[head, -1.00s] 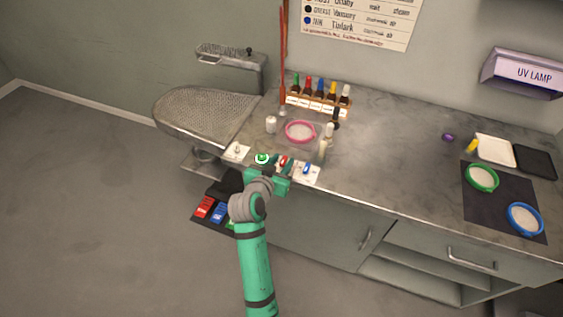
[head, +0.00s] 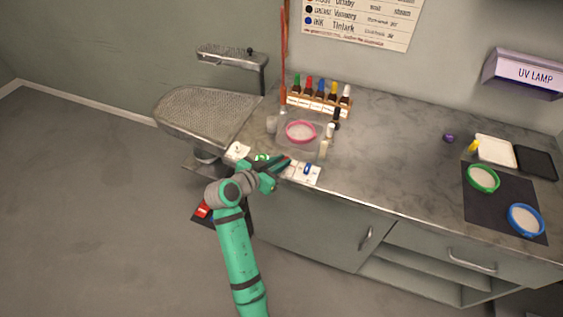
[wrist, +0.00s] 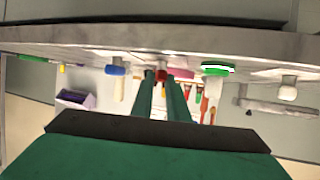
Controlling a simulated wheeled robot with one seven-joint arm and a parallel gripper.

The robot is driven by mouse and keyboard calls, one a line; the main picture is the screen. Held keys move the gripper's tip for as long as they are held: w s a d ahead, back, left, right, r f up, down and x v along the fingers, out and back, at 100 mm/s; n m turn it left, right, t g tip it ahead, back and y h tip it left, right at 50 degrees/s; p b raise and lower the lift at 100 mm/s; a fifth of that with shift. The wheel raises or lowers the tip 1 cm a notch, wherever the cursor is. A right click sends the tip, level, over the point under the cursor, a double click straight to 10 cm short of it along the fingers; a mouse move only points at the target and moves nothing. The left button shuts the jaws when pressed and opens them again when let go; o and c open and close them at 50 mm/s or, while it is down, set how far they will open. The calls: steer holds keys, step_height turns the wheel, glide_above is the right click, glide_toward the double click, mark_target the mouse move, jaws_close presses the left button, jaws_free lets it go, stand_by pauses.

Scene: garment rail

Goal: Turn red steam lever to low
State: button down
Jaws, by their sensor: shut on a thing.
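The red steam lever (wrist: 160,75) shows between the fingertips of my gripper (wrist: 161,82) in the wrist view. My gripper (head: 285,162) is shut on it at the front edge of the counter. In the head view the fingers come in from the left and hide most of the lever, so its exact setting cannot be read. The blue lever (head: 308,168) on its white plate is just right of my fingers, and the green-topped control (head: 262,157) is just left, partly behind my gripper.
A white knob (head: 240,149) is further left on the edge. Behind the controls are a pink-rimmed dish (head: 300,131) and small bottles (head: 329,133). A bottle rack (head: 318,106) stands at the wall. The counter's middle right (head: 400,150) is clear.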

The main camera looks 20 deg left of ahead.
steer(key=m+g+h, duration=0.2)
steer(key=m+h, duration=0.1)
steer(key=m+g+h, duration=0.1)
steer(key=m+h, duration=0.1)
steer(key=shift+w+a, duration=0.25)
steer(key=shift+a, duration=0.15)
steer(key=shift+m+g, duration=0.3)
steer(key=c, duration=1.7)
jaws_free()
steer(key=shift+h, duration=0.3)
steer(key=v, duration=1)
steer(key=shift+s+a+r, duration=0.15)
steer(key=shift+s+a, duration=0.1)
